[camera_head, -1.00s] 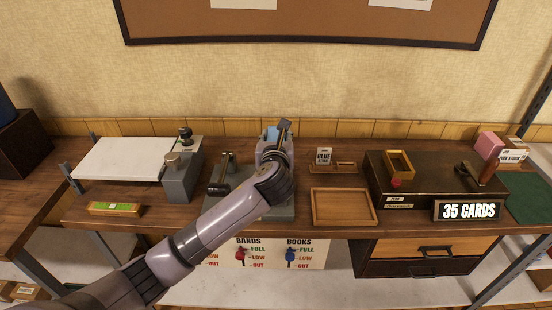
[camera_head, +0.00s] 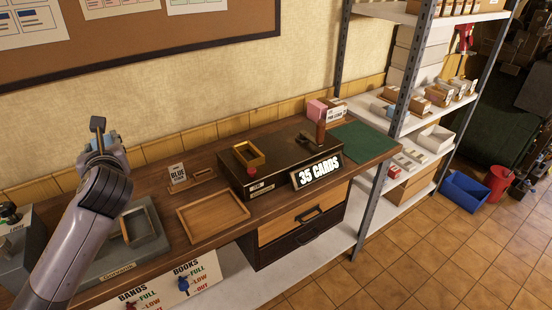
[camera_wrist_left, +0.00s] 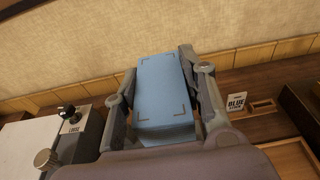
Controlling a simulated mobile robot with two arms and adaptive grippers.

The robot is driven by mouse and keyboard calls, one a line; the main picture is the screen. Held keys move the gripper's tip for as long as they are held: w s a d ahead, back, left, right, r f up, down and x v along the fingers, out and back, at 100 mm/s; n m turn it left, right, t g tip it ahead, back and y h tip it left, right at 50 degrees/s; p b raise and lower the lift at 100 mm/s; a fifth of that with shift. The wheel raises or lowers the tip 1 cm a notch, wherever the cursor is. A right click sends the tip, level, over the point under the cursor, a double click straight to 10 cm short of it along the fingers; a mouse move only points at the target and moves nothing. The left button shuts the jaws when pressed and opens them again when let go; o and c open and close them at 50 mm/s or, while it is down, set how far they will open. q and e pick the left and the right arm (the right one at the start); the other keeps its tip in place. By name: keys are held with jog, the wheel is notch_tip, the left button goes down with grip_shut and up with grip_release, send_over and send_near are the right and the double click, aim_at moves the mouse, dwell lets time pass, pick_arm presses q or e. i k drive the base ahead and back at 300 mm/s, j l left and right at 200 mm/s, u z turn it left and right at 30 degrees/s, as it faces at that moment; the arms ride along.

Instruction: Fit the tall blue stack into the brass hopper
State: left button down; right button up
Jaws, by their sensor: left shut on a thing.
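The tall blue stack (camera_wrist_left: 163,98) is held between the two fingers of my left gripper (camera_wrist_left: 158,72) in the left wrist view. In the head view only a small part of the blue stack (camera_head: 113,136) shows behind my left gripper (camera_head: 103,138), at the left above the bench. The brass hopper (camera_head: 241,157) is an open rectangular frame on top of the dark card machine (camera_head: 285,152), to the right of and apart from my left gripper. My right gripper is not in view.
An empty wooden tray (camera_head: 212,216) and the "BLUE" label stand (camera_head: 178,173) lie between my left gripper and the machine. A lever handle (camera_head: 319,133) rises at the machine's right. A pink stack (camera_head: 316,109) and green mat (camera_head: 362,141) lie farther right. A grey press (camera_head: 127,245) is below my arm.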

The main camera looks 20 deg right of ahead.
aim_at(248, 158)
jog(key=i+l+u, duration=0.15)
jog(key=l, duration=0.55)
jog(key=i+l+u, duration=0.15)
jog(key=l, duration=0.6)
jog(key=i+l+u, duration=0.15)
jog(key=l, duration=0.6)
jog(key=l+u, duration=0.15)
jog(key=l, duration=0.6)
